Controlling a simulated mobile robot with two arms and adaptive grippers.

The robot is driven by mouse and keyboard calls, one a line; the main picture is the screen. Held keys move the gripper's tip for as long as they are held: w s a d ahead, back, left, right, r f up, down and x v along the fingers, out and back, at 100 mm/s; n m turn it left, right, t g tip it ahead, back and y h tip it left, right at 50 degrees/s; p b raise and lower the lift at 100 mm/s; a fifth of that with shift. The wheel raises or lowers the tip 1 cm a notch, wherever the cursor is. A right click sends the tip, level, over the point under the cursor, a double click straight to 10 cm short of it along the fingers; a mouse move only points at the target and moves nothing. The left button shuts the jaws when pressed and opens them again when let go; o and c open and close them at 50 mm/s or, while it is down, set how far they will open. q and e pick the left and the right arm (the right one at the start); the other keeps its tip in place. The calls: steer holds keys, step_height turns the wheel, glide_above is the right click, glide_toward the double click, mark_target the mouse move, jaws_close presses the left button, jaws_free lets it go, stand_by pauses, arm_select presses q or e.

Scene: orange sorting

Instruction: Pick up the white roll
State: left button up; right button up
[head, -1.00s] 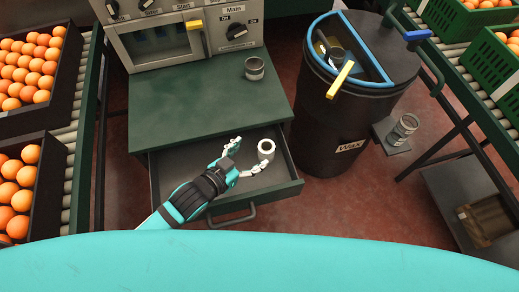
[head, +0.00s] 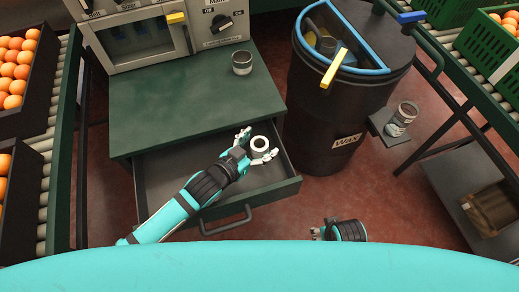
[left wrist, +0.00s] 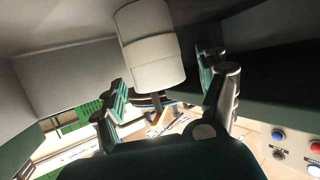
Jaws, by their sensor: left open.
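The white roll (head: 259,150) stands in the open drawer (head: 170,180), near its right end. My left gripper (head: 256,146) is open in the drawer, with one finger on either side of the roll. In the left wrist view, the roll (left wrist: 151,48) fills the upper middle, between and beyond the open fingers (left wrist: 163,88). There is a visible gap on the right; contact on the left is unclear. My right gripper (head: 322,232) shows only in part at the lower middle, outside the drawer; its fingers are too small to judge.
The drawer walls surround the roll closely at the right. A glass jar (head: 242,62) stands on the green cabinet top (head: 190,105). A black wax barrel (head: 335,115) stands right of the drawer, with another jar (head: 402,118) on a small shelf beside it.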

arm_select(q)
steer(key=shift+w+d+f, duration=0.1)
steer(key=shift+w+d, duration=0.15)
steer(key=c, duration=1.3)
steer(key=shift+o, duration=0.2)
